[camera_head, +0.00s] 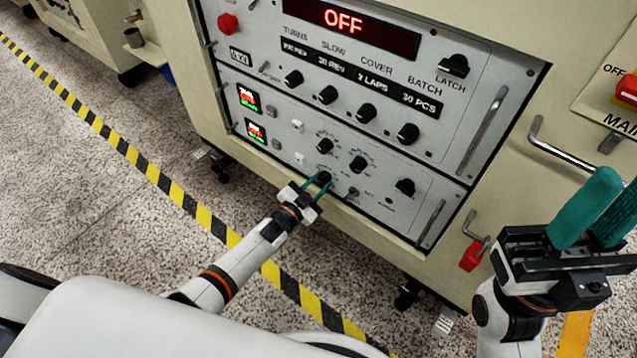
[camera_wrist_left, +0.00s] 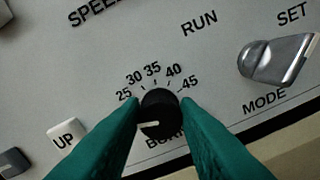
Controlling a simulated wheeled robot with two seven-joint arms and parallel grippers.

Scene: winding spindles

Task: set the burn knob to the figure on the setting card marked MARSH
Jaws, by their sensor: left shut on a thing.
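A small black knob (camera_wrist_left: 159,112) with a white pointer line sits between my left gripper's teal fingers (camera_wrist_left: 163,118) in the left wrist view. Its scale reads 25, 30, 35, 40, 45. The pointer aims left and slightly down, below the 25 mark. The label under it is partly hidden by the fingers. In the head view my left gripper (camera_head: 320,183) is shut on this knob (camera_head: 325,178) at the lower panel. My right gripper (camera_head: 606,205) is at the right edge, its teal fingers apart and empty. I see no card marked MARSH.
The cabinet panel has a display (camera_head: 345,22) reading OFF and several other black knobs above. A silver mode lever (camera_wrist_left: 275,60) is right of the knob in the wrist view, with an UP button (camera_wrist_left: 66,133) at left. A drawer handle (camera_head: 430,223) stands out at right.

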